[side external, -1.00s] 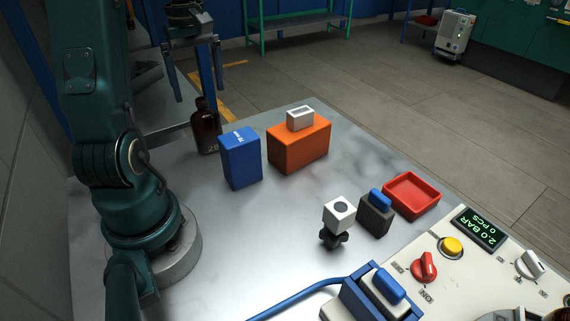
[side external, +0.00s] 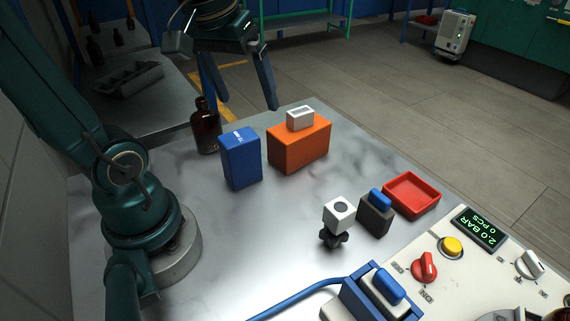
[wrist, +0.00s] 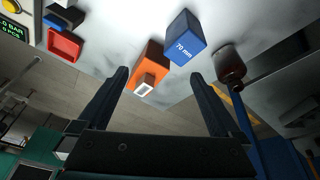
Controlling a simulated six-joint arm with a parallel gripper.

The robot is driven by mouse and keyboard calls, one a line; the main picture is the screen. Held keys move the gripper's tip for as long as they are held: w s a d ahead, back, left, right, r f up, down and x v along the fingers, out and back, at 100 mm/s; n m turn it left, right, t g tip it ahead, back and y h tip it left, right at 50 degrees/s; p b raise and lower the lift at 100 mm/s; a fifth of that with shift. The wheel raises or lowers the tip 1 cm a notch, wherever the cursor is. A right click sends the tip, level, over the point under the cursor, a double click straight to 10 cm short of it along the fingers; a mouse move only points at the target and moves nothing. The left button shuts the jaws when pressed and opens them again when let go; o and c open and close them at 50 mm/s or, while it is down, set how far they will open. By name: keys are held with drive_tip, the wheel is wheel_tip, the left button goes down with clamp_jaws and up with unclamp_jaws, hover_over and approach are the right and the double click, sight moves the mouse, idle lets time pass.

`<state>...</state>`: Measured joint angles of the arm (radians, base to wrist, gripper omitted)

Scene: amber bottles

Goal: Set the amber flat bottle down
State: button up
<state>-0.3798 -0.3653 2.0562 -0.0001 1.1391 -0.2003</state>
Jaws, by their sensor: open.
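The amber bottle (side external: 206,128) stands upright on the metal table near its far left edge, left of a blue box. It also shows in the wrist view (wrist: 230,66), at the right, outside the fingers. My gripper (side external: 224,80) is raised above the far edge of the table, with its fingers spread apart and nothing between them. In the wrist view the two fingers (wrist: 158,76) are wide apart. The gripper is clear of the bottle and does not touch it.
A blue box (side external: 240,158) and an orange block (side external: 299,146) with a small white block (side external: 300,118) on top stand beside the bottle. A red tray (side external: 411,195) and a control panel (side external: 450,270) are at the right. The table's middle is clear.

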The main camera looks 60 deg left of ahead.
drive_tip(key=s+d+f+m+t, duration=0.1)
drive_tip(key=s+d+m, duration=0.1)
drive_tip(key=d+m, duration=0.1)
drive_tip(key=s+d+f+m+t+h, duration=0.1)
drive_tip(key=s+d+f+m, duration=0.1)
drive_tip(key=d+m, duration=0.1)
drive_tip(key=shift+s+d+f+m, duration=0.2)
drive_tip(key=shift+d+f+m, duration=0.1)
drive_tip(key=shift+d, duration=0.6)
